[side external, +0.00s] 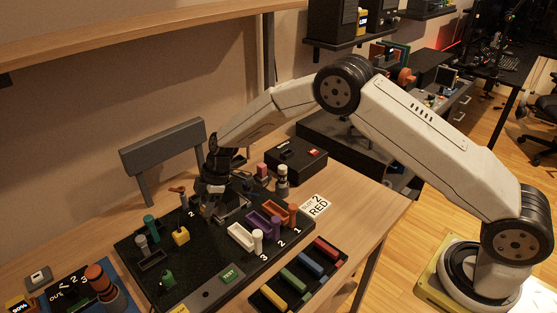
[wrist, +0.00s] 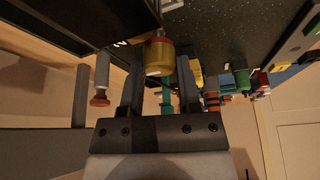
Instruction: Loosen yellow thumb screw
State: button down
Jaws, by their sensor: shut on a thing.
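The yellow thumb screw (wrist: 159,58) shows in the wrist view as a short yellow cylinder with a reddish band at its upper end. My gripper (wrist: 160,68) has one finger on each side of it and is shut on it. In the side view my gripper (side external: 211,207) points down at the back part of the black board (side external: 205,262). There the screw cannot be made out behind the fingers.
A yellow block (side external: 180,236) and a teal post (side external: 151,228) stand left of my gripper. White, purple and orange trays (side external: 240,237) lie to the right. A black box with a red button (side external: 296,160) stands behind. A rack of coloured bars (side external: 298,277) lies in front.

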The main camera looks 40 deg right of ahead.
aim_at(217, 212)
jog(key=n+g, duration=0.2)
jog(key=n, duration=0.3)
jog(key=shift+n, duration=0.3)
jog(key=shift+w+d, duration=0.1)
jog(key=shift+c, duration=1.5)
grip_release()
jog(key=v, duration=0.7)
jog(key=shift+r, duration=0.35)
jog(key=shift+d, duration=0.15)
